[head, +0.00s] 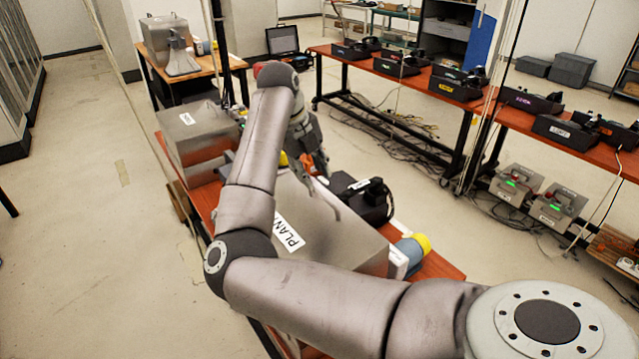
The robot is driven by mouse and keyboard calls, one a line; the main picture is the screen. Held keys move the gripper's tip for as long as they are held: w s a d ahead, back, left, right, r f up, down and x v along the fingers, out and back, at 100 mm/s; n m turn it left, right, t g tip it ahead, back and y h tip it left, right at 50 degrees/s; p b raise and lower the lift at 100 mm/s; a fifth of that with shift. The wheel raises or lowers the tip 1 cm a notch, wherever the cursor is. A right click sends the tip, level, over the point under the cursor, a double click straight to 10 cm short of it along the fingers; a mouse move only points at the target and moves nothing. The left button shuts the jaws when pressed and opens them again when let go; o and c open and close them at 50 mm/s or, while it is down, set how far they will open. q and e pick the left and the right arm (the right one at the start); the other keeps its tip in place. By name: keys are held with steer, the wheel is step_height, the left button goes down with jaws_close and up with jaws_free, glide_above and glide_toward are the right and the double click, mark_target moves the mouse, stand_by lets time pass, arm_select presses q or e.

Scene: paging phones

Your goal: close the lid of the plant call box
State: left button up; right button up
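The plant call box (335,240) is a grey metal box on the red-brown table at centre, with a white label that starts "PLAN". My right arm crosses in front of it and hides its left part and much of its near side. A broad, flat metal face with the label shows; I cannot tell how far the lid stands from the body. My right gripper (331,195) hangs over the far part of this face, its fingers apart and nothing seen between them. Whether a fingertip touches the metal is unclear. My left gripper is not in view.
A second labelled metal box (193,135) stands left on the same table. A black phone (364,198) and a blue-and-yellow cylinder (414,246) sit right of the plant box. A long table (345,62) with several black phones runs behind. Floor at left is clear.

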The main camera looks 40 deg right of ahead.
mark_target(322, 194)
steer(key=p+x, duration=0.2)
steer(key=x, duration=0.3)
steer(key=shift+w+d+f, duration=0.1)
steer(key=shift+d+f, duration=0.1)
steer(key=shift+f, duration=0.05)
steer(key=shift+d+f, duration=0.15)
steer(key=shift+f, duration=0.35)
jaws_close()
